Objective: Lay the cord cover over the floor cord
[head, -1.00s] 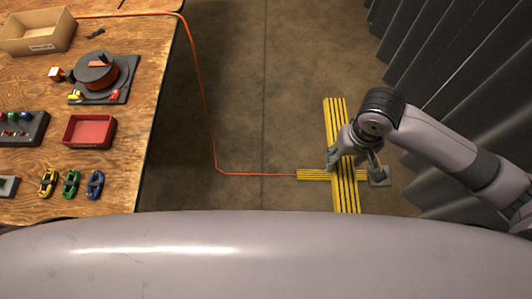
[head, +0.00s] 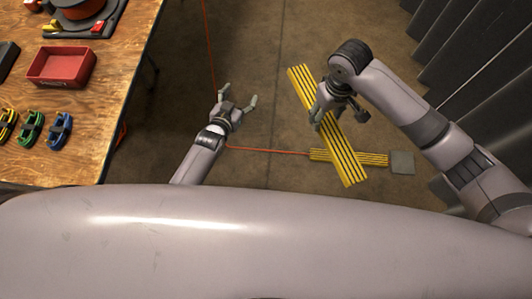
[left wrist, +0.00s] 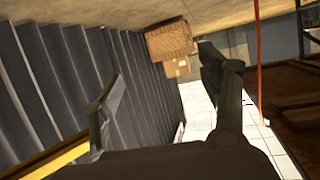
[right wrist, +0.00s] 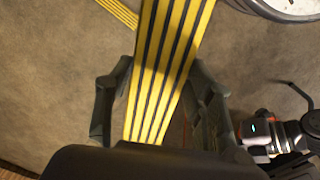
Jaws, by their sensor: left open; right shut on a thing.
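The cord cover (head: 343,158) is a long yellow piece with dark stripes. My right gripper (head: 325,112) is shut on it near its middle. The cover slants across the view above a shorter striped strip (head: 375,158) on the floor; its height is hard to tell. In the right wrist view the cover (right wrist: 168,60) runs between the fingers. The orange floor cord (head: 268,151) comes down from the upper left, bends, and runs right to the strip's left end. My left gripper (head: 237,105) is open and empty, left of the cover, above the floor near the cord's bend.
A grey square plate (head: 402,162) lies at the strip's right end. A wooden table (head: 90,110) with a red tray (head: 62,66) and several coloured clips stands at left. A dark corrugated wall (head: 470,60) bounds the right. Cardboard boxes (left wrist: 168,42) show in the left wrist view.

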